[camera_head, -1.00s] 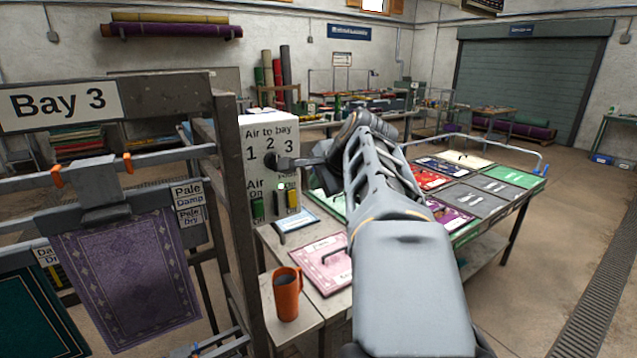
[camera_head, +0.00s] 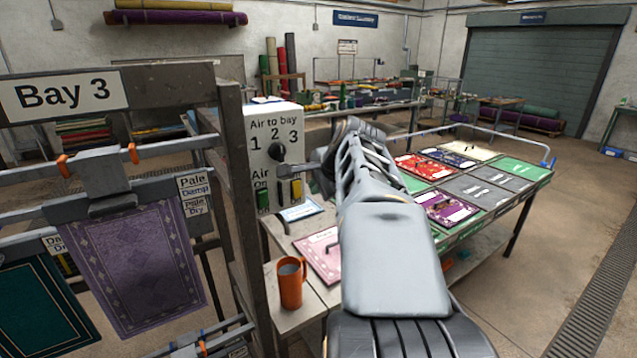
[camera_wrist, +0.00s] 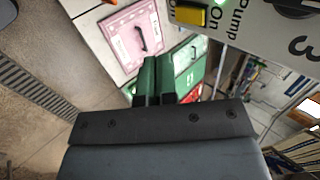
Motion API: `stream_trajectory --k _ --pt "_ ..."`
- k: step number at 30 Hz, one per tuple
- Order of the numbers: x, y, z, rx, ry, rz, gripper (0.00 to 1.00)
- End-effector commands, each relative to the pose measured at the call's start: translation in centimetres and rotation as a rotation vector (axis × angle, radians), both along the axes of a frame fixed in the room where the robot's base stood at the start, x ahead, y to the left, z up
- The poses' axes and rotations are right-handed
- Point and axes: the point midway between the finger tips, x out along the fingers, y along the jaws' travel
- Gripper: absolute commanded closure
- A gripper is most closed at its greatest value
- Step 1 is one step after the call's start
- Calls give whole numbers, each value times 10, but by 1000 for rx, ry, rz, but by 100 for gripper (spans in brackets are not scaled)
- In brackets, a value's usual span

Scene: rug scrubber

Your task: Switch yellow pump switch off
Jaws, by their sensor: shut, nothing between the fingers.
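The yellow pump switch (camera_head: 296,188) sits low on the right of the white control box (camera_head: 290,122). It also shows at the top of the wrist view (camera_wrist: 191,16), beside "Pump" and "On" lettering and a green glow. In the wrist view my gripper's fingers (camera_wrist: 160,64) are shut and empty, below and left of the switch. I see a gap in that picture but cannot judge depth.
A green switch (camera_head: 263,199) and a black selector knob (camera_head: 277,152) share the box. An orange mug (camera_head: 290,283) stands on the bench near a pink sample board (camera_head: 318,256). The Bay 3 rack (camera_head: 232,190) stands close on the left.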

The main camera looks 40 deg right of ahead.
Motion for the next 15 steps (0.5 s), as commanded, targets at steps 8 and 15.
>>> stream_trajectory --k 8,15 --pt "36 -4 -41 3 4 3 100" --pt "65 -8 -52 1 3 3 100"
